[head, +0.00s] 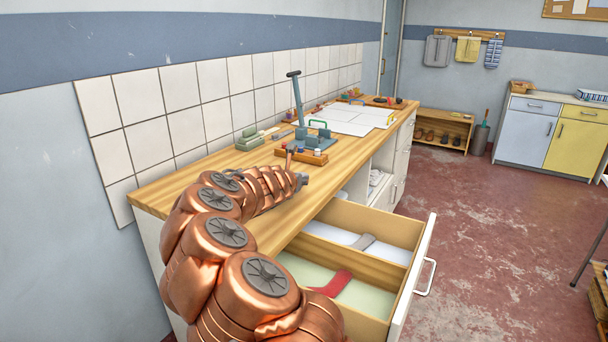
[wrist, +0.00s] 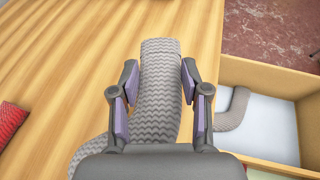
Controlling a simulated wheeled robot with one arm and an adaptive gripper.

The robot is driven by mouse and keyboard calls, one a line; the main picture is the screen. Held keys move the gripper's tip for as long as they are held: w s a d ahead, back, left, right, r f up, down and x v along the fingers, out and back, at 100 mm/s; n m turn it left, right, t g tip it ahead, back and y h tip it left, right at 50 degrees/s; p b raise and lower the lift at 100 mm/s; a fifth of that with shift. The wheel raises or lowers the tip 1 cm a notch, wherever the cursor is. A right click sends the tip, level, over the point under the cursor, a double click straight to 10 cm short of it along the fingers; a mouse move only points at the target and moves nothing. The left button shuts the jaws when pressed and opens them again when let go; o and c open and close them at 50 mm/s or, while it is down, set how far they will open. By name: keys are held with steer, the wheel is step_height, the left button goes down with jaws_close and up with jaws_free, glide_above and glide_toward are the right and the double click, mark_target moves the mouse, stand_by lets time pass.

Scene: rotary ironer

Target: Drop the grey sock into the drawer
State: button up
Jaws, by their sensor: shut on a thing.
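My gripper (wrist: 160,84) is shut on a patterned grey sock (wrist: 158,58), which lies lengthwise between the two fingers in the wrist view. The sock is over the wooden worktop; I cannot tell whether it touches the wood. In the head view my gripper (head: 301,181) is low over the worktop, and the held sock is not discernible there. The open drawer (head: 416,265) is to the right of my gripper and lower; its edge also shows in the wrist view (wrist: 268,163). Another grey sock (head: 366,242) lies in its far compartment, also visible in the wrist view (wrist: 233,112).
A red sock (head: 336,284) lies in the drawer's near compartment. A red patterned thing (wrist: 11,119) lies on the worktop at the left of the wrist view. A blue-grey press-like device (head: 298,110) and a wooden tray of small items stand farther back on the worktop (head: 185,187).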

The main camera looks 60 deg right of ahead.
steer(key=shift+a+f, duration=0.2)
steer(key=shift+a, duration=0.4)
steer(key=shift+a+f, duration=0.2)
steer(key=shift+a, duration=0.4)
steer(key=shift+w+a+f+n+t, duration=0.15)
steer(key=shift+a+n+t, duration=0.15)
steer(key=shift+a, duration=0.4)
steer(key=w+a+n+t, duration=0.1)
steer(key=a, duration=0.4)
steer(key=w+a+r+n+t+y, duration=0.1)
steer(key=w+a, duration=0.1)
steer(key=a, duration=0.3)
steer(key=w+a+t, duration=0.1)
steer(key=a, duration=0.4)
steer(key=shift+w+a+r+n+y, duration=0.25)
steer(key=shift+w+n+y, duration=0.05)
steer(key=shift+n+y, duration=0.1)
steer(key=w+a+n+t+y, duration=0.1)
steer(key=w+a, duration=0.3)
steer(key=a, duration=0.9)
steer(key=w+a+n+t+y, duration=0.2)
steer(key=w+a+n+y, duration=0.1)
steer(key=a, duration=0.9)
steer(key=w+a+n+t+y, duration=0.1)
steer(key=w+a+n+y, duration=0.2)
steer(key=a, duration=1)
steer(key=w, duration=0.3)
steer(key=shift+a+r+t, duration=0.15)
steer(key=shift+a+t, duration=0.15)
steer(key=shift+t, duration=0.1)
